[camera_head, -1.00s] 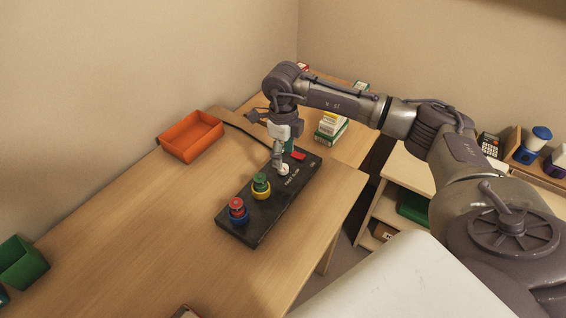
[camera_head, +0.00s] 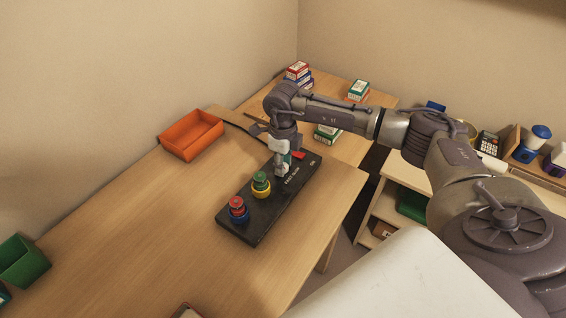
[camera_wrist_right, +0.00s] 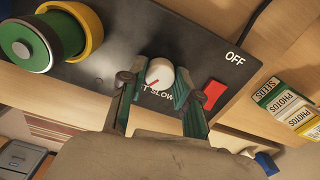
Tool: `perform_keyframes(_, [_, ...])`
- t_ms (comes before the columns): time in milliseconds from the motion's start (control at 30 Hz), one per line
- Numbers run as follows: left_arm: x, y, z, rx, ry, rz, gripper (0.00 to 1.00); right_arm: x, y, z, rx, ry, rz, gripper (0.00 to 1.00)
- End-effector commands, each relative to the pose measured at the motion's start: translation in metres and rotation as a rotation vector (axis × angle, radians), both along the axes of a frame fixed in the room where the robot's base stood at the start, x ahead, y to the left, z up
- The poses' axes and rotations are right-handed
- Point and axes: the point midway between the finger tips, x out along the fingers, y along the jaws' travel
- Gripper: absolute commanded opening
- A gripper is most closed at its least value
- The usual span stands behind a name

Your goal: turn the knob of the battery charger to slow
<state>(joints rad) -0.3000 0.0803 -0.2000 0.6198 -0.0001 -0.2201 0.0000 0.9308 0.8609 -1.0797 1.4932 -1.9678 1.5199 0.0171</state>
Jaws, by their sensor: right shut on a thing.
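The battery charger (camera_head: 262,221) is a long black box on the desk; its top fills much of the right wrist view (camera_wrist_right: 215,45). Its knob (camera_wrist_right: 161,70) is a white dial with a red pointer line aimed toward the lower left of that view. Printed letters beside it read "T SLOW", partly covered by my gripper. My right gripper (camera_wrist_right: 159,78) has its green-grey fingers on either side of the knob, shut on it. My left gripper is not in view.
A red switch (camera_wrist_right: 214,94) sits near "OFF". An orange tray (camera_head: 191,155) lies behind. Small boxes (camera_head: 358,90) stand farther back.

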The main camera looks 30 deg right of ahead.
Motion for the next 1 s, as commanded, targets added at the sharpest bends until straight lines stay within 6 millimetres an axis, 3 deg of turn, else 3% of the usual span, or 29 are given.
perform_keyframes(467, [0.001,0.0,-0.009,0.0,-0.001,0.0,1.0,0.001,0.0,-0.001,-0.001,-0.003,0.106,0.0])
perform_keyframes(1000, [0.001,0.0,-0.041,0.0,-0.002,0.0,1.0,0.001,-0.001,-0.001,-0.001,-0.004,0.582,0.0])
